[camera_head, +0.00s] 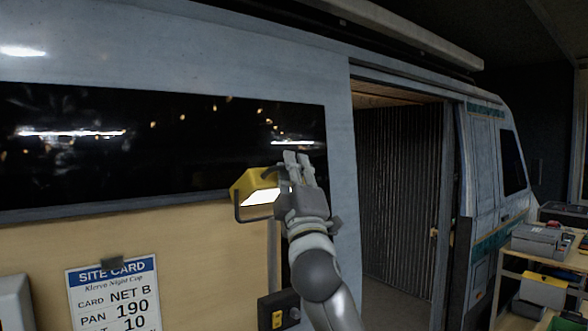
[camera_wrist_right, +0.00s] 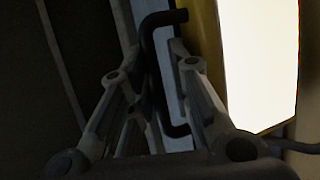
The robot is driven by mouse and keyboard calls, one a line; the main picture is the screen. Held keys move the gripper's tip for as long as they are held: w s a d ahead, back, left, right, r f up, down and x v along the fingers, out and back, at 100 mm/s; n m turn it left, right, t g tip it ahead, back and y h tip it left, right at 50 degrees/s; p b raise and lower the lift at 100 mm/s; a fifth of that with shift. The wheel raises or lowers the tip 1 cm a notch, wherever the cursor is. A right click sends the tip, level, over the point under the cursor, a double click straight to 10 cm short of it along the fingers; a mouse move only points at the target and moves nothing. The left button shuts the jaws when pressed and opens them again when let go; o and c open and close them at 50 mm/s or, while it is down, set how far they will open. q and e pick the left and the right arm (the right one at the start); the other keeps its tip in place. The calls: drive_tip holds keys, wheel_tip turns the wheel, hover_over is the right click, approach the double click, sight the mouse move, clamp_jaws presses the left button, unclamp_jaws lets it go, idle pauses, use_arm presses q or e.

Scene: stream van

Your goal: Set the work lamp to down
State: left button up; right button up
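In the right wrist view the lit face (camera_wrist_right: 260,60) fills the upper right. A dark bar handle (camera_wrist_right: 151,75) runs beside it. My right gripper (camera_head: 298,158) is at the lamp's right side. In the wrist view its fingers (camera_wrist_right: 157,85) lie on either side of the handle; whether they press on it cannot be told. My left gripper is out of view.
A site card (camera_head: 114,296) hangs on the tan panel at lower left. A dark switch box (camera_head: 278,310) sits below the lamp, close to my right arm. The van's doorway (camera_head: 398,190) is open to the right. Shelves with grey and yellow boxes (camera_head: 543,290) stand at far right.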

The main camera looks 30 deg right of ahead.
drive_tip(key=v, duration=1.2)
idle(0.6)
